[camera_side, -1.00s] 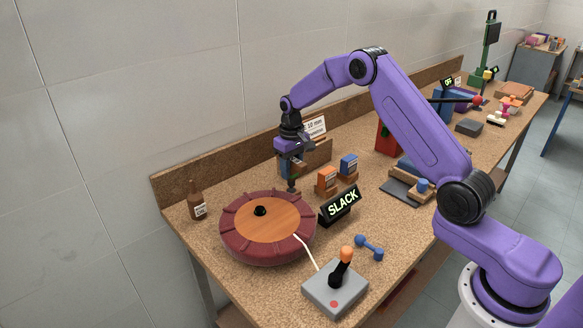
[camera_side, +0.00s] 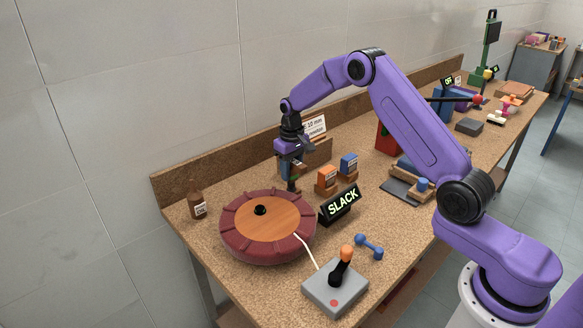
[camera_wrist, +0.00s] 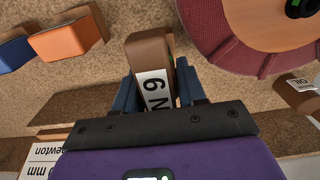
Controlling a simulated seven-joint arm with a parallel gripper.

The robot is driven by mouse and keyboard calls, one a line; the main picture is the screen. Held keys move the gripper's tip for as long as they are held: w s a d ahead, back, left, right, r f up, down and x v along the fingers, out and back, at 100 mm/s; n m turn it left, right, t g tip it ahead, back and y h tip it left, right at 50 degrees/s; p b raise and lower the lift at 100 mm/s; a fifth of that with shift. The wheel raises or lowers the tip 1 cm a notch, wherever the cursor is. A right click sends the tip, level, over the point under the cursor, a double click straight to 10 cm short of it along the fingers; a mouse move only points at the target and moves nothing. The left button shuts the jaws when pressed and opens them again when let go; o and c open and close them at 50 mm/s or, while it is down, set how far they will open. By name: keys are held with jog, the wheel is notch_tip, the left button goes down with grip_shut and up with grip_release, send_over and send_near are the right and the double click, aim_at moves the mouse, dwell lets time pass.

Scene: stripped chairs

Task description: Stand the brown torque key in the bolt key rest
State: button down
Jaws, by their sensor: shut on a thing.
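My gripper (camera_side: 292,178) is shut on the brown torque key (camera_wrist: 150,52), which shows a white label with a 6 and an N in the wrist view. Both fingers press its sides. In the side view my gripper is low over the bench, just behind the round red seat. The key is mostly hidden there by the fingers, and I cannot tell whether its foot touches anything. I cannot make out the bolt key rest for certain. An orange key (camera_side: 326,180) and a blue key (camera_side: 348,164) stand in wooden blocks to the right of my gripper.
The red seat (camera_side: 235,240) with a wooden centre and black knob lies in front. A SLACK sign (camera_side: 340,206), a joystick box (camera_side: 334,290) and a blue dumbbell-shaped piece (camera_side: 369,247) are to the right. A brown bottle (camera_side: 197,206) stands at left. A white card (camera_side: 315,127) stands behind.

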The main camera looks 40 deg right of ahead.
aim_at(292, 177)
jog(key=shift+f, duration=1.5)
jog(key=c, duration=0.6)
grip_release()
jog(key=shift+o, duration=0.2)
notch_tip(292, 177, up, 16)
jog(key=r, duration=0.1)
jog(key=s+a+r+n, duration=0.3)
jog(key=s+a, duration=0.4)
jog(key=a, duration=0.2)
jog(key=s+a+n, duration=0.3)
jog(key=s+a, duration=0.2)
jog(key=s, duration=0.8)
jog(key=s+d+f+n, duration=0.1)
jog(key=s+d+n, duration=0.1)
jog(key=s, duration=1)
jog(key=s+d+f+n, duration=0.2)
jog(key=s+d+n, duration=0.1)
jog(key=s, duration=0.8)
jog(key=shift+s+n, duration=0.35)
jog(key=shift+n, duration=0.45)
